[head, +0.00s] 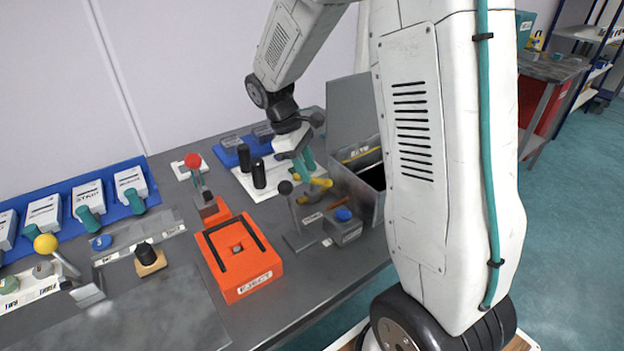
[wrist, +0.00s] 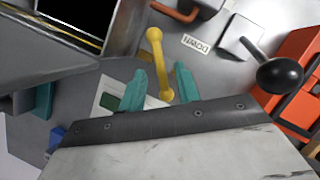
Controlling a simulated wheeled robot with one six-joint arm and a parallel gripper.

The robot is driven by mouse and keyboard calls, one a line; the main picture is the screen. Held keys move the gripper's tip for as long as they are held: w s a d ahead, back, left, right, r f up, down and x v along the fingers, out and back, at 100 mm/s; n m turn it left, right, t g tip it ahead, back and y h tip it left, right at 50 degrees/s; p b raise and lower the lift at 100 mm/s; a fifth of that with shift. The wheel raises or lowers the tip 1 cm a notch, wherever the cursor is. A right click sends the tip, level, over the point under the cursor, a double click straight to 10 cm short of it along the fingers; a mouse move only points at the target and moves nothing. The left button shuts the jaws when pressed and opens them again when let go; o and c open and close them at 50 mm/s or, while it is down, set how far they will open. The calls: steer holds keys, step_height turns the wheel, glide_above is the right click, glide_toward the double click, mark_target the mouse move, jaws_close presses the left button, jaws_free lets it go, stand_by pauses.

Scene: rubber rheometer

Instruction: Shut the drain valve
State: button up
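A yellow lever (head: 321,182) with rounded ends, which I take for the drain valve's handle, is just below my gripper (head: 303,164) in the head view, beside the grey box. In the wrist view the yellow lever (wrist: 157,62) runs from near the top down between the two teal fingertips of my gripper (wrist: 160,74). The fingers are apart, with a gap on both sides of the lever. I cannot tell how far below the fingertips it lies.
The grey open-lidded box (head: 356,190) is close on the right. An orange EJECT unit (head: 240,256) and a blue-knobbed block (head: 343,226) are nearer the front.

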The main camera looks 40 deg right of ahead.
mark_target(312, 177)
steer(key=shift+x, duration=1.9)
jaws_close()
steer(key=shift+m+g+y, duration=0.3)
steer(key=shift+m+y, duration=0.3)
steer(key=shift+m, duration=1)
jaws_free()
steer(key=shift+r, duration=0.1)
